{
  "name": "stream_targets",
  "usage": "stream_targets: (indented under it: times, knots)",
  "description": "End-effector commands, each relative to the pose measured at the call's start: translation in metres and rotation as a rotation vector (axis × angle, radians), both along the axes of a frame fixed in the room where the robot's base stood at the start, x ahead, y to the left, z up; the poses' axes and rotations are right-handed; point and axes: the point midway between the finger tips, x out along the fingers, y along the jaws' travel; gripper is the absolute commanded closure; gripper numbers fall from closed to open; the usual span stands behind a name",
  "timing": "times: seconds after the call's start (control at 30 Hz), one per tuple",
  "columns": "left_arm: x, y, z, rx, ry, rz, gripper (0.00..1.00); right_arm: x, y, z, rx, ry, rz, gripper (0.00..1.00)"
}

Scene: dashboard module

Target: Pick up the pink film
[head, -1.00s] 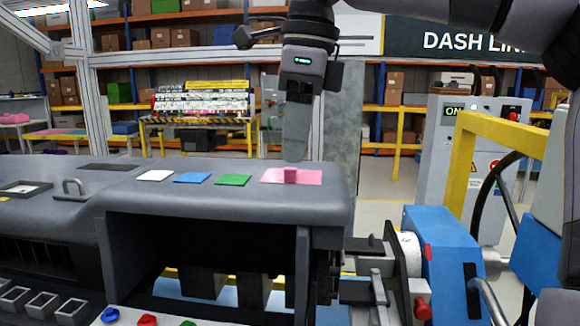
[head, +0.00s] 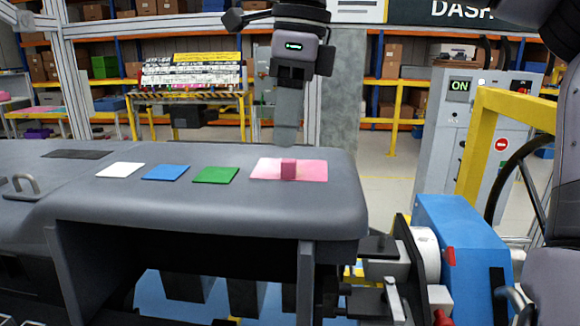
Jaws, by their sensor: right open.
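The pink film (head: 265,169) lies flat on the grey dashboard top near its right end. A small darker pink block, like a tab, (head: 288,169) stands upright on the middle of the film. My right gripper (head: 287,138) hangs from above, fingers pointing down, just above the tab in the picture. A small gap shows between fingertips and tab, and nothing is seen held. The fingers overlap edge-on, so the opening between them is hidden. My left gripper is out of view.
White (head: 120,170), blue (head: 166,173) and green (head: 215,175) films lie in a row left of the pink one on the dashboard (head: 200,207). A metal handle (head: 25,186) stands at far left. A blue machine (head: 450,250) and yellow frame (head: 470,140) stand at right.

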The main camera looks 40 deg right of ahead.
Motion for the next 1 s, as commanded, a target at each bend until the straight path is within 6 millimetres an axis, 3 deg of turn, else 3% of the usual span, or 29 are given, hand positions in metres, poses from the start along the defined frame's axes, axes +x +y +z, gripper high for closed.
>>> stream_targets:
  times: [0.3,0.6,0.63,0.77,0.8,1.0]
  knots:
    - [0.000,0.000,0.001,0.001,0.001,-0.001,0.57,0.000,-0.004,-0.042,0.000,0.004,0.000,0.49]
    - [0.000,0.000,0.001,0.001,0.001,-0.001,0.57,0.001,-0.004,-0.048,-0.001,-0.001,0.000,0.49]
    - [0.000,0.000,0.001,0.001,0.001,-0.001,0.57,0.001,-0.004,-0.048,-0.001,-0.001,0.000,0.52]
    - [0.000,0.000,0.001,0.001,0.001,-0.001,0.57,0.001,-0.004,-0.048,-0.001,-0.001,0.000,0.94]
    - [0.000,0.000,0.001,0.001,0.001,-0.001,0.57,0.001,-0.004,-0.048,-0.001,-0.001,0.000,1.00]
    - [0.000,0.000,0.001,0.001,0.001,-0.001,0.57,0.001,-0.003,-0.048,-0.001,-0.001,0.000,1.00]
